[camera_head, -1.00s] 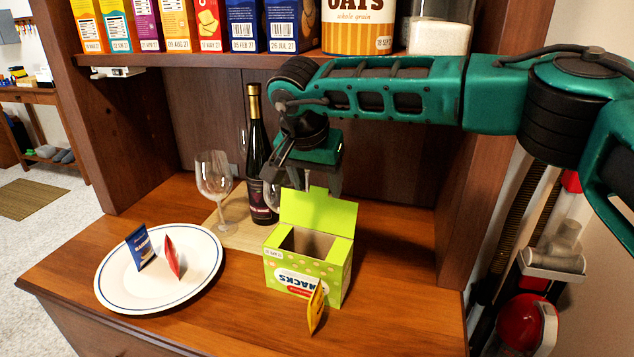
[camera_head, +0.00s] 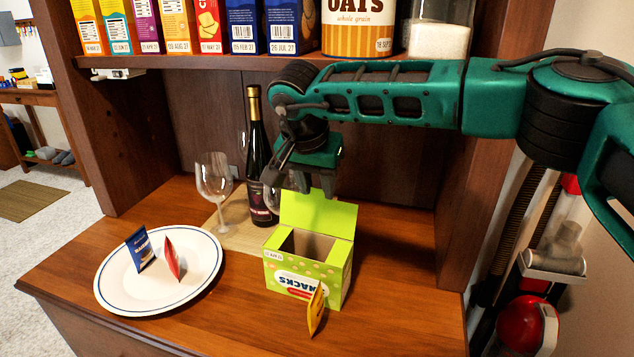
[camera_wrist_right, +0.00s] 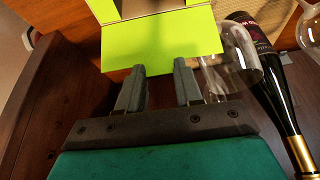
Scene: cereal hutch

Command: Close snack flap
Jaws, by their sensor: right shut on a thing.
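The green snack box (camera_head: 307,267) stands on the counter with its top open. Its snack flap (camera_head: 318,214) stands upright at the back edge of the opening. My right gripper (camera_head: 305,185) is just above and behind the flap's top edge. In the right wrist view, the fingertips of my right gripper (camera_wrist_right: 160,75) meet the edge of the flap (camera_wrist_right: 165,42). The jaws are shut on the flap, though the grip itself is hard to see. My left gripper is not in view.
A wine bottle (camera_head: 257,150) and wine glasses (camera_head: 214,182) stand left of the gripper. A plate (camera_head: 120,295) holds blue and red packets. A yellow packet (camera_head: 315,310) leans at the box front. A shelf (camera_head: 200,61) with cartons is above. The counter right of the box is clear.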

